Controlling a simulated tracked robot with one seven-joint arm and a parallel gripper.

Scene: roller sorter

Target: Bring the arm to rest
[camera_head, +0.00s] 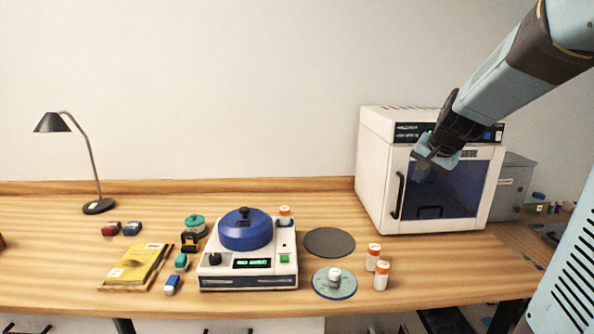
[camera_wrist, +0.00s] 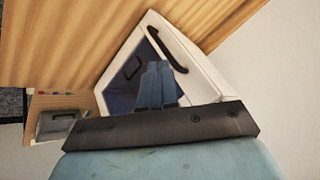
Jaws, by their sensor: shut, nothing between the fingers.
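My gripper (camera_head: 424,158) hangs in the air at the upper right of the head view, in front of the white cabinet (camera_head: 376,185) with a dark blue glass door. Its fingers are together and hold nothing. In the wrist view my gripper (camera_wrist: 158,68) shows its two blue fingers side by side, with the cabinet (camera_wrist: 203,72) and its black handle behind them. My arm comes in from the upper right. The gap between the fingertips and the cabinet door cannot be judged exactly.
On the wooden table (camera_head: 400,275) stand a white machine with a blue lid (camera_head: 245,232), orange-capped bottles (camera_head: 381,277), a dark disc (camera_head: 329,242), a blue-green disc (camera_head: 334,292), a yellow book (camera_head: 137,266) and a lamp (camera_head: 78,150). A grey box (camera_head: 512,185) stands right of the cabinet.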

